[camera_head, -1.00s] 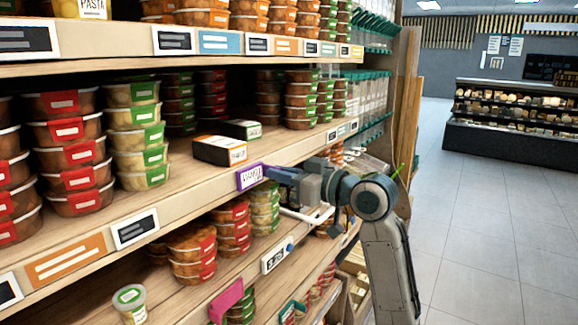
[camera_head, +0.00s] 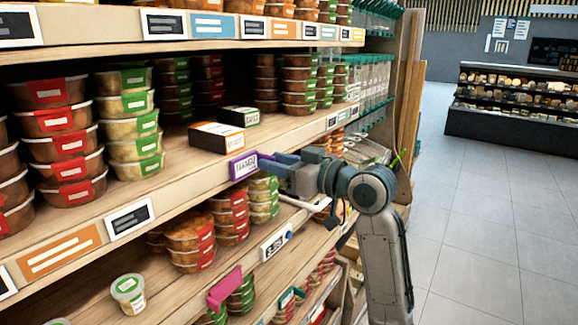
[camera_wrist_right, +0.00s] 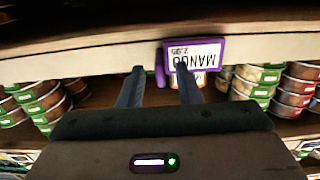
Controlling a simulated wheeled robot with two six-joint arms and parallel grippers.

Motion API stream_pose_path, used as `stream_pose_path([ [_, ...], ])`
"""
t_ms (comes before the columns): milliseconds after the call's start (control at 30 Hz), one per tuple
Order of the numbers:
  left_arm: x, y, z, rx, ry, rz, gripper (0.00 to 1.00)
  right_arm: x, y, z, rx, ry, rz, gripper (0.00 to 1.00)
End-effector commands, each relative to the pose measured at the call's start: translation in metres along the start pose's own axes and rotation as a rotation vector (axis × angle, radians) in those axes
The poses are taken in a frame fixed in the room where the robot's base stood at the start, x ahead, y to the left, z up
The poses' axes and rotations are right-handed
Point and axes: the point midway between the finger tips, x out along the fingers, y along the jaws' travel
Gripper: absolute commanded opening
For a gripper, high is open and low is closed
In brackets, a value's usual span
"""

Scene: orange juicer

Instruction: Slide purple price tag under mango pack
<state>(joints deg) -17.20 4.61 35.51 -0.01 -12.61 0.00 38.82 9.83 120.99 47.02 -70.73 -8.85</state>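The purple-framed price tag (camera_head: 243,166) is on the front edge of the middle shelf. In the right wrist view the tag (camera_wrist_right: 196,54) appears upside down and reads MANGO, with a purple tab at its left side. My right gripper (camera_head: 268,164) is at the tag's right end in the head view. In the wrist view its fingers (camera_wrist_right: 160,82) are apart, one overlapping the tag's face and the other beyond the tab. An orange-sided box (camera_head: 217,137) and a green-sided box (camera_head: 240,116) lie on the shelf behind; their print is too small to read. My left gripper is out of view.
Stacked tubs (camera_head: 134,120) stand left of the boxes. A black-and-white tag (camera_head: 130,219) and an orange tag (camera_head: 58,253) sit along the same edge. Tubs (camera_head: 190,243) and a pink tag (camera_head: 225,288) are below. The aisle floor (camera_head: 490,230) is clear.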

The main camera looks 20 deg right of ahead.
Motion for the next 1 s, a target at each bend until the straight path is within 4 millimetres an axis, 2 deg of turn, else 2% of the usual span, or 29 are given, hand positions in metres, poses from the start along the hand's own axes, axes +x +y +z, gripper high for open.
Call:
stream_pose_path([
  [167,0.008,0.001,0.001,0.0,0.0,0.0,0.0,-0.017,0.001,0.003,-0.005,-0.001,0.004,0.31],
  [600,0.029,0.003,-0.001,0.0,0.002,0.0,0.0,-0.079,0.001,0.003,-0.006,-0.002,0.004,0.31],
  [800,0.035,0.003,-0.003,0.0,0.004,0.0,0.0,-0.097,0.001,0.002,-0.004,-0.001,0.003,0.31],
  [1000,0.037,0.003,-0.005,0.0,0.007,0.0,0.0,-0.105,0.001,0.001,0.0,-0.001,0.0,0.31],
])
